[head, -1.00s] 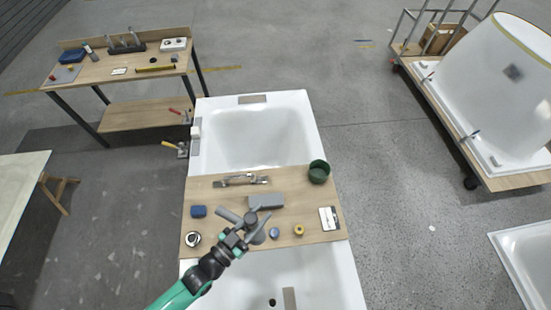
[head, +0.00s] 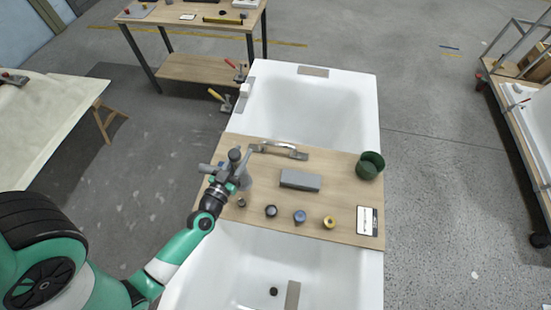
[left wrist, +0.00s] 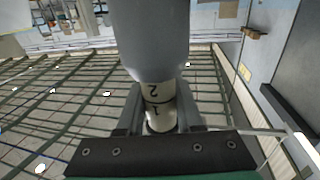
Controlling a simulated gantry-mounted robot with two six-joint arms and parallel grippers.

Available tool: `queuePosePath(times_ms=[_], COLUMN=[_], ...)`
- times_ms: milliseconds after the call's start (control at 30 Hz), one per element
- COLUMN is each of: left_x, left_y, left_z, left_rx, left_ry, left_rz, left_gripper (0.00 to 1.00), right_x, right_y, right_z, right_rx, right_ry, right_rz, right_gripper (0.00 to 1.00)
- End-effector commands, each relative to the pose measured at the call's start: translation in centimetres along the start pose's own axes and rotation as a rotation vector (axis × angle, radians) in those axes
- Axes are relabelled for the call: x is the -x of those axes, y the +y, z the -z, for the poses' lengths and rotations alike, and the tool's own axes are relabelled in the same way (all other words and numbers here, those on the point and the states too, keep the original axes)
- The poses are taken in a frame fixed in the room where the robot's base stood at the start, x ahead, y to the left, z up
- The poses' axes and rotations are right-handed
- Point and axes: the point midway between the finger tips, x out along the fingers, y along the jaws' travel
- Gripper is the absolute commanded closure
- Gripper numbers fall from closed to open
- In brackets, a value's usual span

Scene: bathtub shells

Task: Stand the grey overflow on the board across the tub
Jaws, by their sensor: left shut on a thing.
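The wooden board (head: 345,190) lies across the white tub (head: 369,92). My left gripper (head: 230,178) is over the left part of the board. It is shut on the grey overflow (head: 235,155), which stands up out of the jaws. In the left wrist view the overflow (left wrist: 150,40) is a thick grey cylinder above a pale neck marked 2 and 1. The neck sits between the fingers (left wrist: 158,118). The overflow's foot is hidden, so I cannot tell whether it touches the board. My right gripper is not in view.

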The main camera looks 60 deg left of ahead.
Motion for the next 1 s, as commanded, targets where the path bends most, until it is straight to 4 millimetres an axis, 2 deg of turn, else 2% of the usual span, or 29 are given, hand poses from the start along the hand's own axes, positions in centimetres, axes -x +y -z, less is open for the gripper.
queuePosePath(times_ms=[33, 167, 200, 333, 633, 700, 800, 867, 1000], left_x=[-1.6, -5.1, -5.7, -7.6, -8.7, -9.3, -9.2, -9.2, -9.2], left_y=[0.6, 1.8, 2.0, 2.7, 3.0, 3.3, 3.2, 3.2, 3.2], left_z=[-0.7, -2.6, -4.5, -6.8, -7.7, -8.7, -10.9, -11.6, -11.2], left_rx=[0.001, 0.001, 0.0, 0.0, 0.0, 0.0, 0.0, -0.001, 0.0], left_ry=[0.004, 0.004, 0.002, 0.003, 0.001, 0.002, 0.0, 0.0, 0.001], left_rz=[-0.003, -0.002, -0.002, -0.001, 0.0, -0.001, 0.0, -0.001, 0.0], left_gripper=[1.0, 1.0, 1.0, 1.0, 1.0, 1.0, 1.0, 1.0, 1.0], right_x=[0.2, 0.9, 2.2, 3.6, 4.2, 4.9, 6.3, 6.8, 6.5], right_y=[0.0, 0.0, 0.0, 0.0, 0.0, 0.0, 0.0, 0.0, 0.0], right_z=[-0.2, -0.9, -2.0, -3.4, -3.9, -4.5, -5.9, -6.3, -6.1], right_rx=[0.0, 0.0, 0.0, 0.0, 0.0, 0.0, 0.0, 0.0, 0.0], right_ry=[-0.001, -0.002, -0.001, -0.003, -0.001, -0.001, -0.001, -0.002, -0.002], right_rz=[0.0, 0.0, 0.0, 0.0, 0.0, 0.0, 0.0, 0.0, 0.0], right_gripper=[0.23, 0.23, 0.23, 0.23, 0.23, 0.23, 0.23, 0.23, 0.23])
